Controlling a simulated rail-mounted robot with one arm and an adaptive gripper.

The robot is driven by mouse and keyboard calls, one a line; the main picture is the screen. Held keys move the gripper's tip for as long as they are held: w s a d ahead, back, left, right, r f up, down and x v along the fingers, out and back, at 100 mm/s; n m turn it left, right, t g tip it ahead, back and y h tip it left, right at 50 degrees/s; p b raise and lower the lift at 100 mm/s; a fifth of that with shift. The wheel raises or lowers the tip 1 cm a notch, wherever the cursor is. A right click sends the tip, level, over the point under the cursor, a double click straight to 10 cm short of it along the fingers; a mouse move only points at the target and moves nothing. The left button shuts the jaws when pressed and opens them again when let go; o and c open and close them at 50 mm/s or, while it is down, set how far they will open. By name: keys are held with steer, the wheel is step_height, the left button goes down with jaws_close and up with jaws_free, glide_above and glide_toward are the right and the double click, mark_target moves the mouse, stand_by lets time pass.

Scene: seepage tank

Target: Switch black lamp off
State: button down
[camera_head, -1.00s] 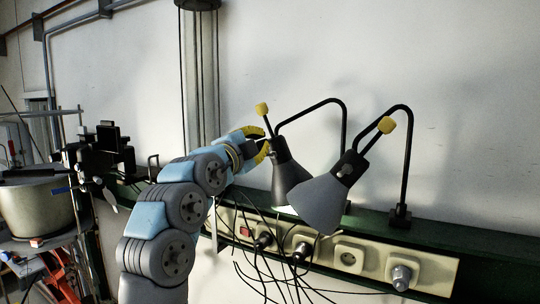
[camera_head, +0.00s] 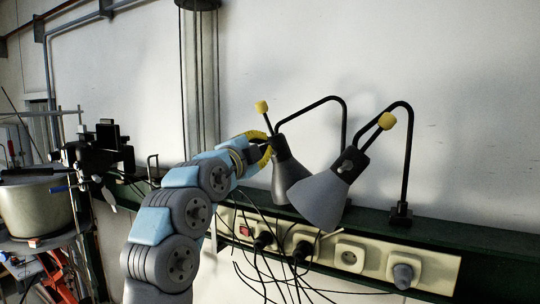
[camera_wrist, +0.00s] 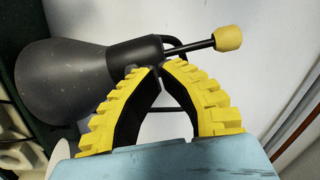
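The black lamp (camera_head: 288,174) hangs from a curved black arm on the wall rail, its shade tilted down; no glow shows under it. A yellow-tipped rod (camera_head: 262,107) rises from its neck. In the wrist view the black lamp (camera_wrist: 75,78) lies just beyond my fingertips. My gripper (camera_head: 268,148) is at the left side of the lamp's neck. In the wrist view my gripper's yellow-and-black fingers (camera_wrist: 160,68) arch together with their tips nearly meeting at the neck. Whether a switch is between the tips is hidden.
A grey lamp (camera_head: 322,200) hangs close at right, partly in front of the black one. A socket strip (camera_head: 370,258) with plugs and loose black cables (camera_head: 272,275) runs below. A metal pot (camera_head: 38,210) and stand are at left. The upper wall is clear.

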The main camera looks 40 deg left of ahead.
steer(key=shift+f, duration=0.25)
steer(key=shift+s+d+f+b, duration=0.1)
steer(key=shift+s+d+b, duration=0.05)
steer(key=shift+s+b, duration=0.45)
steer(key=shift+r+b+v, duration=0.15)
steer(key=shift+b+v, duration=0.2)
steer(key=shift+v, duration=1.1)
steer(key=shift+r+b+v, duration=0.2)
steer(key=shift+b+v, duration=0.1)
steer(key=shift+v, duration=1.1)
steer(key=shift+s, duration=0.1)
steer(key=shift+a, duration=0.2)
